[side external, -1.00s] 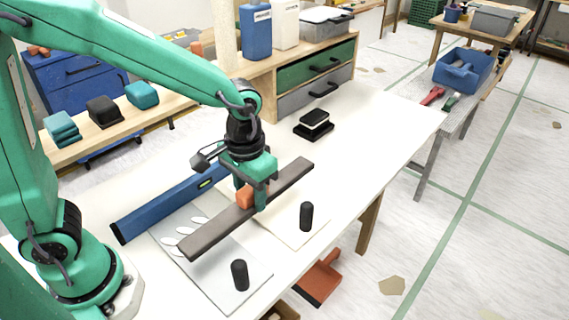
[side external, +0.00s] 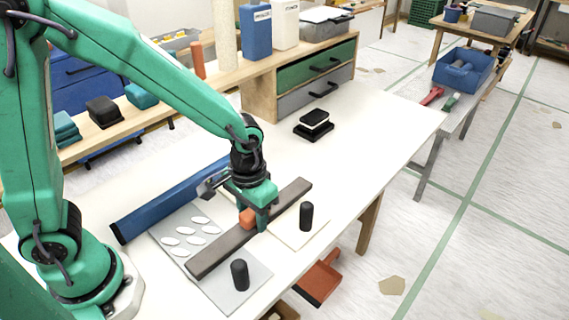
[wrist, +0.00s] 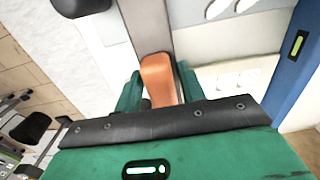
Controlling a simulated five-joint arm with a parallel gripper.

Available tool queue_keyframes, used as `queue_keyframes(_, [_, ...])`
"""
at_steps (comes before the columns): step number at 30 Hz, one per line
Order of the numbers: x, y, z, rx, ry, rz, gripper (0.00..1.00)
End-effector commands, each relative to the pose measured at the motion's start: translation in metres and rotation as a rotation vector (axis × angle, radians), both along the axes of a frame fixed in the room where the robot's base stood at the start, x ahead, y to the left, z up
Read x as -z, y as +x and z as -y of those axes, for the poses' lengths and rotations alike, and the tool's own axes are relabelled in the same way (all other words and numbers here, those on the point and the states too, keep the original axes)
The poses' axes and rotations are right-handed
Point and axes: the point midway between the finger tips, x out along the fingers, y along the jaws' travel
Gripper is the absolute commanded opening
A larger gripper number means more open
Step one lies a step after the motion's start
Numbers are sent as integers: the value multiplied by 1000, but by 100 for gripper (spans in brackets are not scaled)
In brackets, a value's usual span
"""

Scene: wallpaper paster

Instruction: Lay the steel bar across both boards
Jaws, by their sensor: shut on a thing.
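The steel bar (side external: 215,252) is long, flat and grey-brown, with an orange grip (side external: 246,218) at its middle. My gripper (side external: 254,218) is shut on the orange grip, which also shows between the green fingers in the wrist view (wrist: 158,80). The bar spans above a grey board (side external: 243,284) on the left and a cream board (side external: 293,236) on the right, low over both. I cannot tell if it touches them. Each board carries a black cylinder, one on the left (side external: 240,274) and one on the right (side external: 306,216), in front of the bar.
Several white ovals (side external: 184,230) lie on the grey board behind the bar. A blue level (side external: 170,203) lies behind the boards. A black and white brush or block (side external: 314,124) stands farther back. The table (side external: 375,130) is clear to the right.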

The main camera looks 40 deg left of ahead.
Motion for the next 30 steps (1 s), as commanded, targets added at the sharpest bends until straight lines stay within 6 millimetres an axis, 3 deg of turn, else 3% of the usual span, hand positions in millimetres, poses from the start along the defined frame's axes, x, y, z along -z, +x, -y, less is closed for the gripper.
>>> queue_keyframes(15, [35,0,0,0,0,1,0])
queue_keyframes(30, [40,0,0,0,-1,2,0])
